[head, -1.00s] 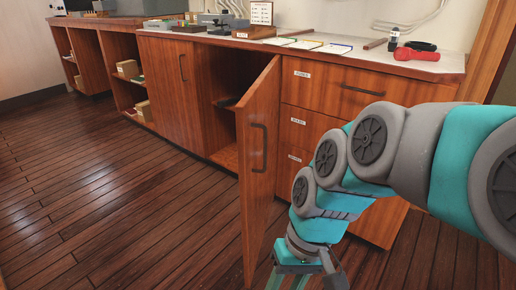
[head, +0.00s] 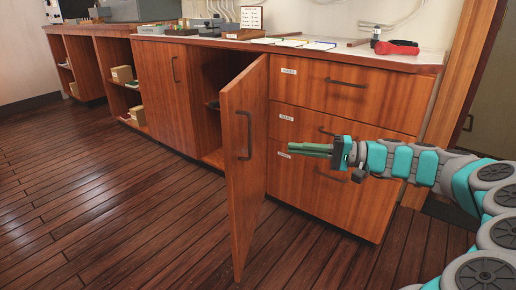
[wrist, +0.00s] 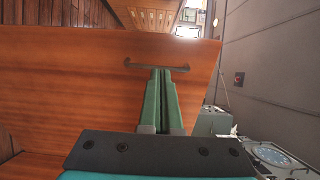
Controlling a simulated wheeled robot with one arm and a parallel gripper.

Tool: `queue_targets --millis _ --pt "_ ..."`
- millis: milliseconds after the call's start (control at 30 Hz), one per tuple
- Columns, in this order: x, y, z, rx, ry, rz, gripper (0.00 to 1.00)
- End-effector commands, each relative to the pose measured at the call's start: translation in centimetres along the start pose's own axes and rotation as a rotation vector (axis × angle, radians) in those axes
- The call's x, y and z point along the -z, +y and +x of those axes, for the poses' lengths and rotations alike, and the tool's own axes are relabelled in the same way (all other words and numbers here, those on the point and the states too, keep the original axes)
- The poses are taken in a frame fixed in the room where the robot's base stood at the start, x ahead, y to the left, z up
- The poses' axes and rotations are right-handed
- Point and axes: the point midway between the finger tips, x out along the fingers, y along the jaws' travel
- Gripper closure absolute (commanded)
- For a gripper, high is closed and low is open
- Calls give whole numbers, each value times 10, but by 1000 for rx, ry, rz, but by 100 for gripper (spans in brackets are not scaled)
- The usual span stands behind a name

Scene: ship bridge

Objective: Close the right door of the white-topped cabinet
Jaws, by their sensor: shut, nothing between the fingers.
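The right door (head: 245,180) of the white-topped cabinet (head: 350,53) stands wide open, swung out toward me. Its outer face and dark bar handle (head: 243,135) face my side. My gripper (head: 292,149) is shut and empty, level and pointing left at this outer face, to the right of the door and in front of the drawers. The wrist view shows the wooden door panel (wrist: 70,75) ahead, with the handle (wrist: 157,67) just past my green fingertips (wrist: 160,74). I cannot tell the gap between fingertips and door; no contact is clear.
The left door (head: 170,90) is shut. Labelled drawers (head: 340,90) are shut behind my gripper. A red object (head: 397,48) and papers lie on the top. Open shelves (head: 120,85) stand further left. The wooden floor (head: 110,220) in front is clear.

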Motion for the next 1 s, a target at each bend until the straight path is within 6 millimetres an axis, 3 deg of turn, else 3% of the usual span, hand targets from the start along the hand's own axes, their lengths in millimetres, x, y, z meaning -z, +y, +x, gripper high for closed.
queue_targets --millis 167,700,1000 --pt "0 0 15 3 -4 1 100" --pt "-1 1 115 0 -5 2 100" --pt "0 0 138 0 -1 1 100"
